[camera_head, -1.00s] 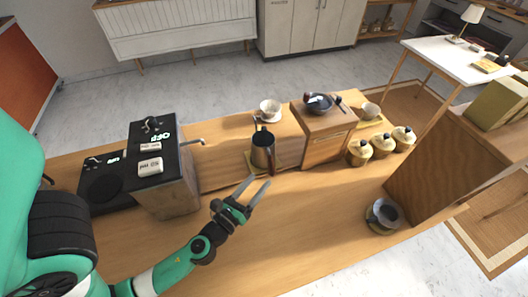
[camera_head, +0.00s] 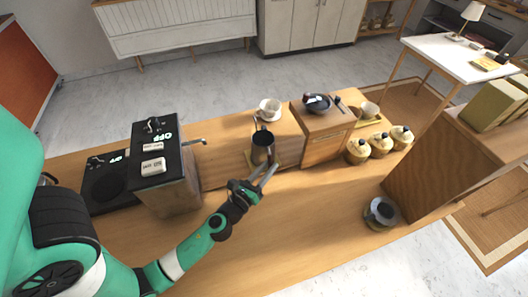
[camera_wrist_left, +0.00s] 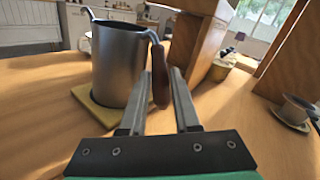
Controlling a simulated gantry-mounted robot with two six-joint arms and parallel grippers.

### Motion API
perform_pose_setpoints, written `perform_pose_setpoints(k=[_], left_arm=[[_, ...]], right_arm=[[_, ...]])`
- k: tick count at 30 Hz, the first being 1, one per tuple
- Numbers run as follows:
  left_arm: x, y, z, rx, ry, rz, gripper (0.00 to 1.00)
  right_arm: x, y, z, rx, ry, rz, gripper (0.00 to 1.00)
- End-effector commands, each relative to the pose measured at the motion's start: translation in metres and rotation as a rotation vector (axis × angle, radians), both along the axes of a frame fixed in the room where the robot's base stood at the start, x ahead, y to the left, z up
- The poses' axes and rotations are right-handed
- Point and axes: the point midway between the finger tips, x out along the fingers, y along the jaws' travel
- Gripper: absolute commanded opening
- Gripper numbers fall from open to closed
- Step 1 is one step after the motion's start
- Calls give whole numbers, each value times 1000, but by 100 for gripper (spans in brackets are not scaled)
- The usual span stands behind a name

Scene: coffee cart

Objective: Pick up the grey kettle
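The grey kettle (camera_head: 263,149) stands upright on a small tan mat (camera_head: 277,163) on the wooden counter. In the left wrist view the kettle (camera_wrist_left: 117,65) fills the upper left, with its spout to the left and its brown handle (camera_wrist_left: 160,84) towards me. My left gripper (camera_head: 268,172) is open, just in front of the kettle. In the left wrist view the handle appears between its two fingers, with gaps; I cannot tell whether either finger touches it. My right gripper is not in view.
A black-topped machine (camera_head: 152,150) stands left of the kettle. A white cup (camera_head: 269,107) is behind it, and a wooden box (camera_head: 325,133) and several lidded jars (camera_head: 380,144) are to its right. A dark cup (camera_head: 381,212) sits further right. The front counter is mostly clear.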

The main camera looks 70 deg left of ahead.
Motion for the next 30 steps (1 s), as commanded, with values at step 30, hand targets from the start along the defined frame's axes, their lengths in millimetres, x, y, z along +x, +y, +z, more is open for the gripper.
perform_pose_setpoints(k=[30], left_arm=[[0,0,0,0,0,0,0]], right_arm=[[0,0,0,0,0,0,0]])
